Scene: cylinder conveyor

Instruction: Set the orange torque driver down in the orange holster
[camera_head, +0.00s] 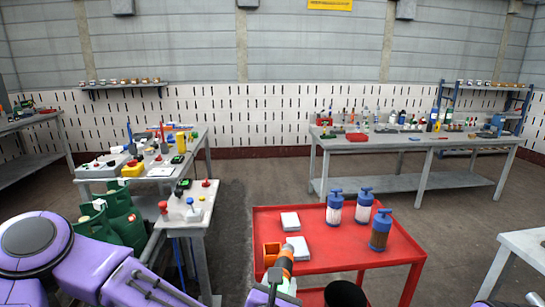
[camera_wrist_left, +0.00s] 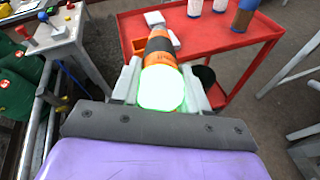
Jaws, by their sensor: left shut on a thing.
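The orange torque driver (camera_wrist_left: 160,56) has a dark grey band and a bright green-white glowing end facing the left wrist camera. My left gripper (camera_wrist_left: 163,90) is shut on it, with one finger on each side. In the head view the driver (camera_head: 285,261) points up and away over the near left edge of the red cart (camera_head: 333,266). The orange holster (camera_head: 271,251) shows just left of the driver's tip, at the cart's left edge, partly hidden by the driver. I cannot tell whether driver and holster touch. My right gripper is not in view.
Two white boxes (camera_head: 290,221) and several blue-topped bottles (camera_head: 363,206) stand on the cart. A black bin (camera_head: 345,294) is at its near side. A grey table (camera_head: 200,215) with buttons and green canisters (camera_head: 124,221) are to the left. The cart's near right surface is clear.

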